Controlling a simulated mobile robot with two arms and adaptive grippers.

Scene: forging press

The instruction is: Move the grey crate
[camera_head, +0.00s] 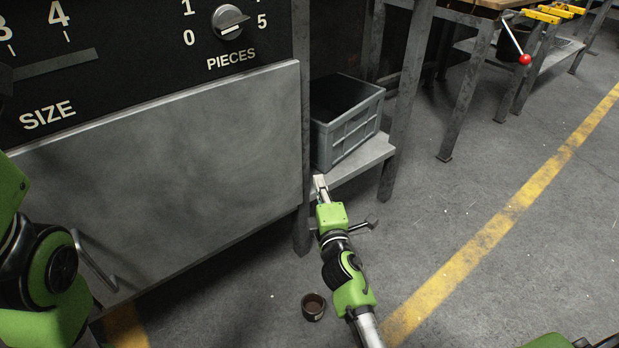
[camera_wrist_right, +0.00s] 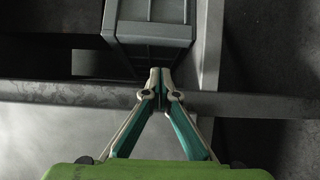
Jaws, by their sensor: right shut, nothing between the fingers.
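The grey crate (camera_head: 349,128) stands upright on a low grey shelf (camera_head: 362,160) beside the machine in the head view, and its top is open. It also shows at the top of the right wrist view (camera_wrist_right: 152,32). My right gripper (camera_head: 320,183) is at the near side of the crate, by the shelf's front edge. Its fingertips (camera_wrist_right: 160,76) are together, with nothing between them, just below the crate's near wall in the wrist view. I cannot tell whether they touch the crate. My left arm shows at the left edge, but its gripper is out of view.
Metal legs (camera_head: 405,100) stand right of the crate. Open floor with a yellow line (camera_head: 480,243) lies to the right.

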